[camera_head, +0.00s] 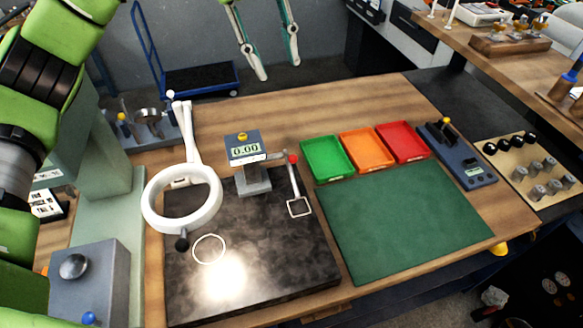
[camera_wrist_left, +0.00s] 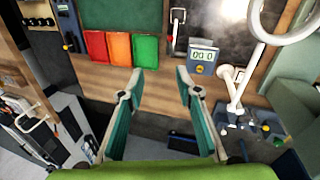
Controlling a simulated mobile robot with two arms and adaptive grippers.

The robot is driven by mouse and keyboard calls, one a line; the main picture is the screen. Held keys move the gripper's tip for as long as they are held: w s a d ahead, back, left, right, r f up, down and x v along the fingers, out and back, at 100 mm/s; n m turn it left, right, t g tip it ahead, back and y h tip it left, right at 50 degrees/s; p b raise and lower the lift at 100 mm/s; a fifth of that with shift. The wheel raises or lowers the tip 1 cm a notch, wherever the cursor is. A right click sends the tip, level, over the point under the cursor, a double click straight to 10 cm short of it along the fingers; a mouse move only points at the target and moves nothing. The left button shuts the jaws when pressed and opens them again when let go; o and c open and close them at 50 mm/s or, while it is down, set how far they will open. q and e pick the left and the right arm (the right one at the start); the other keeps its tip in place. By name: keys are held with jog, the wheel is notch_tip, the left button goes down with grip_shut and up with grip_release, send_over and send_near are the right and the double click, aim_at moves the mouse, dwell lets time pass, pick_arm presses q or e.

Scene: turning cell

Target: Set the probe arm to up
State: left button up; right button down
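A gauge with a display reading 0.00 (camera_head: 245,150) stands on the dark plate. It also shows in the left wrist view (camera_wrist_left: 202,57). Beside its right side in the head view is a thin pale arm with a red ball end (camera_head: 293,160), probably the probe arm. The arm runs from the ball toward a pale square outline (camera_head: 299,207). I cannot tell its tilt for certain. My left gripper (camera_head: 279,70) is beyond the table's far edge. Its fingers are spread and empty, also in the left wrist view (camera_wrist_left: 159,78), apart from the gauge. My right gripper is not visible.
A white ring lamp (camera_head: 152,212) on a jointed stand is left of the gauge, over the dark plate (camera_head: 270,265). Green (camera_head: 326,157), orange (camera_head: 365,148) and red (camera_head: 402,141) trays sit to the right, behind a clear green mat (camera_head: 410,220). A blue cart (camera_head: 200,80) stands behind.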

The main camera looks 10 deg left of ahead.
pick_arm(q)
jog(key=b, duration=1.1)
send_near(292, 156)
jog(key=p+x, duration=0.2)
jog(key=x, duration=0.9)
jog(key=shift+p, duration=0.35)
grip_shut()
